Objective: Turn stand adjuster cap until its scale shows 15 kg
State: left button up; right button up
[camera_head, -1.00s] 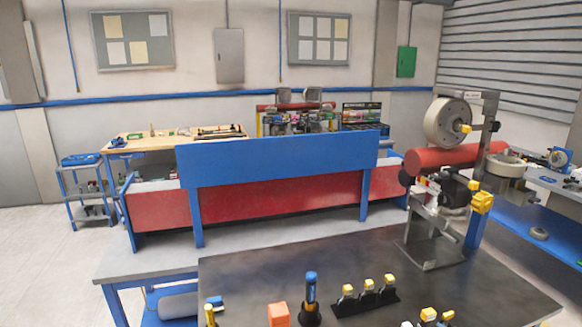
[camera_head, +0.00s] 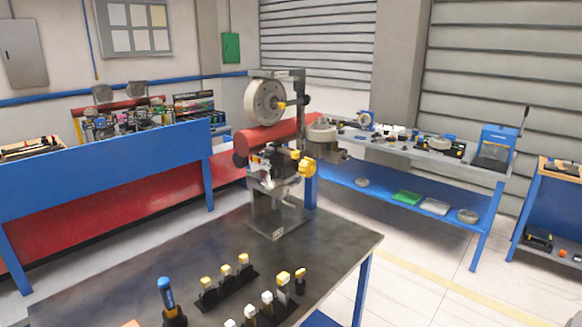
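A grey metal stand (camera_head: 277,215) stands upright at the far side of the dark table (camera_head: 335,243). It carries a large grey wheel (camera_head: 264,101) at its top and a black mechanism with yellow knobs at mid-height. One yellow knob (camera_head: 306,167) sticks out on the right of the mechanism. A smaller yellow piece (camera_head: 281,105) sits at the wheel's hub. I cannot tell which of these parts is the adjuster cap, and no scale can be read at this distance. Neither of my grippers is in view.
Several yellow-topped pieces in a black rack (camera_head: 228,283) and a blue-handled tool (camera_head: 167,299) stand on the near table. A blue bench (camera_head: 105,165) is on the left. A grey workbench (camera_head: 410,150) stands behind on the right. Open floor (camera_head: 410,295) lies right of the table.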

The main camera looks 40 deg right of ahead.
aim_at(307, 166)
jog(key=z, duration=1.3)
